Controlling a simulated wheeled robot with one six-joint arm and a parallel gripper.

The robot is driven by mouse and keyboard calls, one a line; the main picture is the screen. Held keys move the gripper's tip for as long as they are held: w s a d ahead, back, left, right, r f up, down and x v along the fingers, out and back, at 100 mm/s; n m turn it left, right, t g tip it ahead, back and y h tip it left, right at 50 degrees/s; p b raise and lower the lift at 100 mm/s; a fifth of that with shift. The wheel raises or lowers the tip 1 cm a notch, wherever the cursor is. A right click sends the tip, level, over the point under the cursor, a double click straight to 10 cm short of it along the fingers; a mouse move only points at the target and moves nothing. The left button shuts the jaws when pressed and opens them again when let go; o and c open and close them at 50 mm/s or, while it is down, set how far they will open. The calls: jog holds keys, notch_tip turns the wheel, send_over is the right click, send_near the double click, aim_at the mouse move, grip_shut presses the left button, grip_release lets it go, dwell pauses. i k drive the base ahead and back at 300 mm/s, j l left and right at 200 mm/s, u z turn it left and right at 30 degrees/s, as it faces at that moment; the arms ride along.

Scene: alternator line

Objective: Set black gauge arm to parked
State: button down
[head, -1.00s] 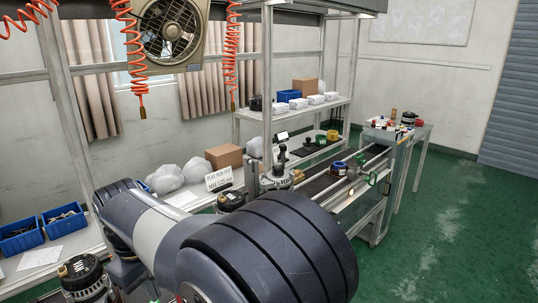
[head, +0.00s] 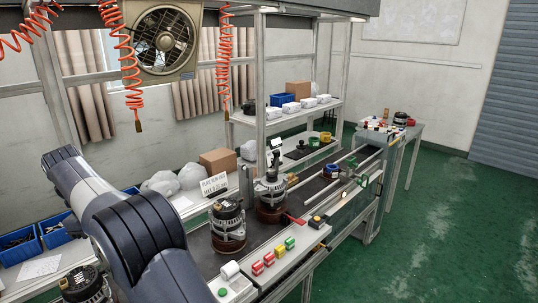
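An upright black-handled part (head: 275,160) stands on top of a grey, brown-based fixture (head: 270,192) on the workbench in the head view. It may be the black gauge arm, but it is too small to tell its position. A white sign (head: 214,184) with "MAX 0.25 mm" stands just left of it. My arm fills the left of the view, and my gripper is not in view.
An alternator (head: 228,224) stands left of the fixture. A red lever-like part (head: 296,219) sticks out at its right. Red blocks (head: 263,263) and a button box (head: 232,286) line the front edge. Rails (head: 350,160) run behind. The green floor (head: 440,225) at right is clear.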

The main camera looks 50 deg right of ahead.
aim_at(275, 142)
jog(key=i+l, duration=0.1)
jog(key=l, duration=0.35)
jog(key=i+l, duration=0.15)
jog(key=l, duration=0.3)
jog(key=i+l, duration=0.1)
jog(key=l, duration=0.4)
jog(key=i+l, duration=0.15)
jog(key=l, duration=0.3)
jog(key=i+l, duration=0.1)
jog(key=l, duration=0.35)
jog(key=i+l, duration=0.1)
jog(key=l, duration=0.35)
jog(key=i+l, duration=0.15)
jog(key=l, duration=0.35)
jog(key=i+l, duration=0.1)
jog(key=l, duration=0.35)
